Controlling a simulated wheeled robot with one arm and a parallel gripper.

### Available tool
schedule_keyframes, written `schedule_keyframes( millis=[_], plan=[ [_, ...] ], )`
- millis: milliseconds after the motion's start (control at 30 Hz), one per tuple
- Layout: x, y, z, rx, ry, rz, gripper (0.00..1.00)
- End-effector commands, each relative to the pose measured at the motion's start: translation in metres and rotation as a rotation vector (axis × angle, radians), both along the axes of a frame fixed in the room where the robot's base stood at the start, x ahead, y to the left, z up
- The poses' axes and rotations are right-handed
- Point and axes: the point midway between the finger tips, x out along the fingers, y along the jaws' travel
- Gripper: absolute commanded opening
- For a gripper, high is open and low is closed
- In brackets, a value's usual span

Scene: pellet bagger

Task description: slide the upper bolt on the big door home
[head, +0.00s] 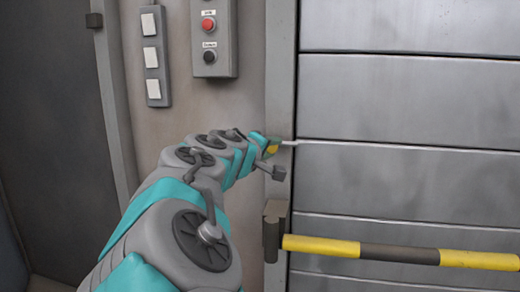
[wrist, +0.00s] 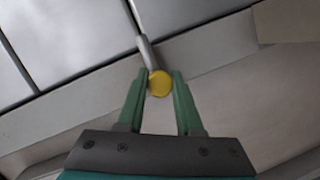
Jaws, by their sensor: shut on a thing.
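The big door (head: 400,98) is a grey panelled door filling the right of the head view; its panels also show at the upper left of the wrist view (wrist: 70,40). The upper bolt is a thin grey rod (head: 308,143) lying across the door's left edge, with a yellow knob (wrist: 159,83) at its end. My gripper (wrist: 158,86) has its green fingers shut on the yellow knob, one finger on each side. In the head view the fingers are partly hidden by my wrist.
A yellow and black striped bar (head: 400,253) crosses the door lower down, in a dark bracket (head: 274,225) at its left. A control box (head: 213,38) with red and black buttons and a switch panel (head: 154,56) are on the wall above my arm.

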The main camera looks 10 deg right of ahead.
Motion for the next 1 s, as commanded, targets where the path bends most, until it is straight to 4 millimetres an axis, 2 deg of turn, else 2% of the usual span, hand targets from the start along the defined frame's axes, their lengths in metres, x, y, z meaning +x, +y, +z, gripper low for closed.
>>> schedule_keyframes(
  millis=[33,100,367,400,600,667,1000],
  plan=[
    [-0.0054,-0.0102,-0.0009,0.001,0.0,-0.007,0.0],
    [-0.0077,-0.0158,-0.0006,0.001,0.0,-0.003,0.0],
    [-0.008,-0.0176,-0.0005,0.0,0.001,-0.003,0.0],
    [-0.0081,-0.0178,-0.0006,0.001,0.002,-0.004,0.37],
    [-0.0078,-0.0172,-0.0004,0.0,0.001,-0.003,0.59],
    [-0.0077,-0.0169,-0.0004,0.0,0.001,-0.002,0.65],
    [-0.0083,-0.0155,0.0003,0.0,0.0,-0.001,0.65]
  ],
)
